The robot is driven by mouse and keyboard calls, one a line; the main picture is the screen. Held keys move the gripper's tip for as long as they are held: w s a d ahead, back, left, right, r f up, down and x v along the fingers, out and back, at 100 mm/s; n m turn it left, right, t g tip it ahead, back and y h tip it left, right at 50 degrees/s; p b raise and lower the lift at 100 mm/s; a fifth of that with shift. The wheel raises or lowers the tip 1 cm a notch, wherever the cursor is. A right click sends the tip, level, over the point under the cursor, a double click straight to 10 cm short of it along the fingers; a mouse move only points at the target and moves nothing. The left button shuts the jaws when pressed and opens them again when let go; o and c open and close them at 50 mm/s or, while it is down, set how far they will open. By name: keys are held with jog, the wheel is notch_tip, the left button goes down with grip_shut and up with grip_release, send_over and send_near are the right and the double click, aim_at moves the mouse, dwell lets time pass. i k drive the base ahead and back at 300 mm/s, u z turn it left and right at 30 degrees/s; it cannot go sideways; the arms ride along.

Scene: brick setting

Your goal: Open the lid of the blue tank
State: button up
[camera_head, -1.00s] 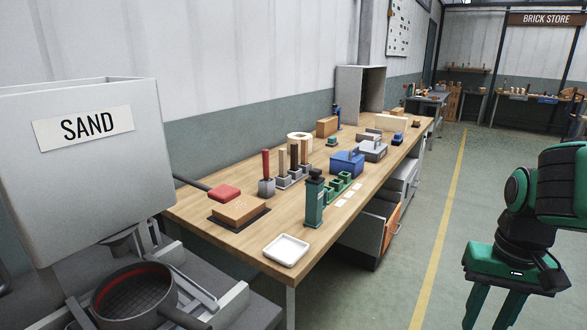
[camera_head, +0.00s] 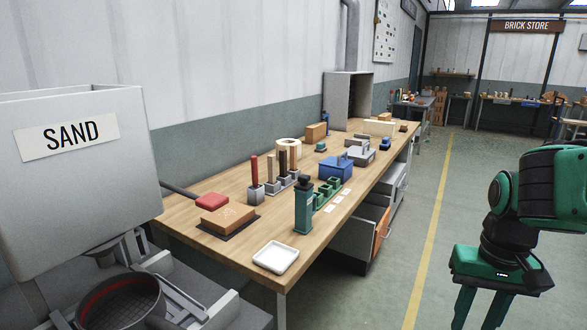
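The blue tank (camera_head: 336,168) is a small blue box with a blue lid and a raised handle on top. It stands on the middle of the wooden workbench and its lid looks shut. My gripper (camera_head: 480,312) hangs at the lower right, over the floor and well apart from the bench and the tank. Its two green fingers point down with a gap between them, and nothing shows in the gap. The fingertips are cut off by the lower picture edge.
On the wooden bench (camera_head: 222,261), a green bottle-like tool (camera_head: 303,208), green moulds (camera_head: 325,194) and a grey lidded box (camera_head: 361,153) stand around the tank. A white tray (camera_head: 275,257) lies at the front corner. An orange-fronted drawer (camera_head: 381,229) sticks out below.

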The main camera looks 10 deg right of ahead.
aim_at(334, 163)
jog(key=z, duration=0.25)
jog(key=i, duration=0.6)
jog(key=z, duration=0.4)
jog(key=i, duration=1.4)
jog(key=u, duration=0.35)
